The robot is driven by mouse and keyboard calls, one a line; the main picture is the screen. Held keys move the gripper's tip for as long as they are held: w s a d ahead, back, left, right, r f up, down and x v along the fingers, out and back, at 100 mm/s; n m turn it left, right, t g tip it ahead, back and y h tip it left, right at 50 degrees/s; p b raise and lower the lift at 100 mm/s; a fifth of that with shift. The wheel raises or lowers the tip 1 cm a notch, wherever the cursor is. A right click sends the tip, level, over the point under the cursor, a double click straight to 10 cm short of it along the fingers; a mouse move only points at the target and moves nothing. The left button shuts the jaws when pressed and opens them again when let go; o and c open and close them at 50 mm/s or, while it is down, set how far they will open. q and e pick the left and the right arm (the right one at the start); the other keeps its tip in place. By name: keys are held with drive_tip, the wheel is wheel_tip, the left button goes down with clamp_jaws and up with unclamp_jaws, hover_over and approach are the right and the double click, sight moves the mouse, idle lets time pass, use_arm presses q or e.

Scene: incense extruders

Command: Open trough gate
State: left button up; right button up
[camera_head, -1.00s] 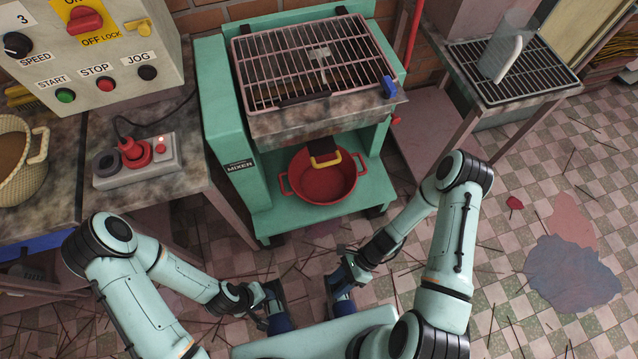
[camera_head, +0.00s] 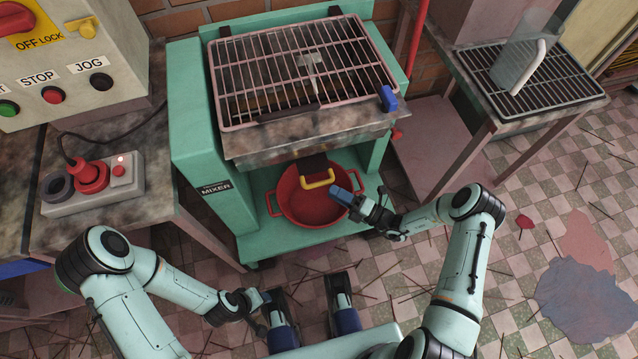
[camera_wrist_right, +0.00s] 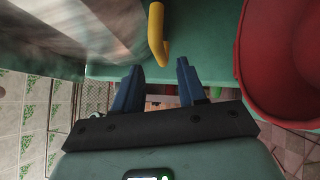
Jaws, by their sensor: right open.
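The trough gate is a dark plate under the front of the mixer's trough (camera_head: 275,143), with a yellow handle (camera_head: 318,181) at its lower edge. The handle also shows in the right wrist view (camera_wrist_right: 157,35), beyond the fingertips. My right gripper (camera_head: 343,195) is open and empty, just right of the handle and over the rim of the red pot (camera_head: 286,208). In the right wrist view my right gripper (camera_wrist_right: 157,78) has its two blue fingers apart, with no contact seen. My left gripper (camera_head: 264,302) is low in front of the mixer; its jaws are unclear.
The pot stands on the mixer's green lower shelf (camera_head: 258,220). A grate (camera_head: 300,65) with a blue latch (camera_head: 388,98) covers the trough. A bench with a red plug and switch box (camera_head: 125,178) is at left; a table with a rack (camera_head: 550,85) is at right.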

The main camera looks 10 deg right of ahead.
sight(319, 183)
drive_tip(key=x, duration=0.6)
drive_tip(key=shift+w+a, duration=0.15)
drive_tip(key=shift+a, duration=0.05)
use_arm(q)
drive_tip(key=shift+w+a+f, duration=0.15)
drive_tip(key=shift+w+f, duration=0.15)
drive_tip(key=shift+w, duration=0.05)
use_arm(e)
drive_tip(key=shift+c, duration=0.3)
